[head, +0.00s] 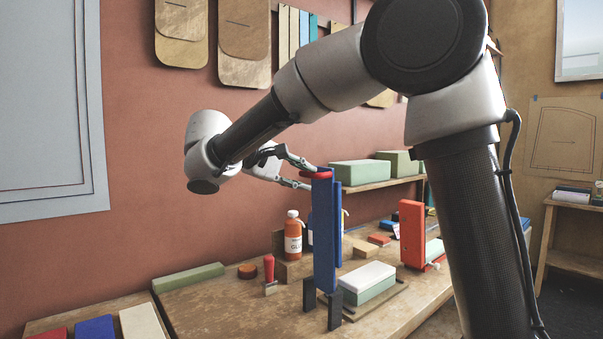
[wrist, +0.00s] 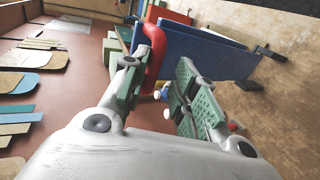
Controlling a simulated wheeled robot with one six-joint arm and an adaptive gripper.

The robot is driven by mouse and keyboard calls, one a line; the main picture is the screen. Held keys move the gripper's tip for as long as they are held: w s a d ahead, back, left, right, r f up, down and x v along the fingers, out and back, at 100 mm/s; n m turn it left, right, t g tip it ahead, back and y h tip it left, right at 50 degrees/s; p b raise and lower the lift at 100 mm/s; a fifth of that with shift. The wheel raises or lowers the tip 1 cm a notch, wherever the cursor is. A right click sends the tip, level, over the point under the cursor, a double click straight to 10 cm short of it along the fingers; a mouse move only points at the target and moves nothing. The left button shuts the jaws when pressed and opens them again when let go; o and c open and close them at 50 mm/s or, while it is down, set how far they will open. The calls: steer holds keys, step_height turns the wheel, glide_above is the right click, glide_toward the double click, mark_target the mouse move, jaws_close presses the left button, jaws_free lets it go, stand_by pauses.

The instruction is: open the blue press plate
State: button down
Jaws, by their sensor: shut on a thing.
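The blue press plate (head: 324,235) stands upright, on edge, at the front of the workbench in the head view. It also fills the top right of the wrist view (wrist: 205,50). A red handle (head: 317,174) is at its top edge and curves beside one finger in the wrist view (wrist: 155,60). My gripper (head: 311,179) reaches in from the left at that height, its fingers on either side of the handle and shut on it. Dark posts (head: 309,294) stand at the plate's foot. The exact contact is partly hidden.
A white-topped green block (head: 367,281) lies right of the plate. An orange glue bottle (head: 293,236) and a red-handled tool (head: 269,270) stand to its left. A red upright block (head: 412,233) stands to the right. A shelf with green blocks (head: 360,173) is behind.

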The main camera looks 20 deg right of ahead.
steer(key=shift+s+a+f, duration=0.15)
steer(key=shift+f, duration=0.65)
steer(key=c, duration=1.5)
jaws_free()
steer(key=shift+o, duration=0.2)
steer(key=v, duration=1.2)
steer(key=shift+r, duration=0.35)
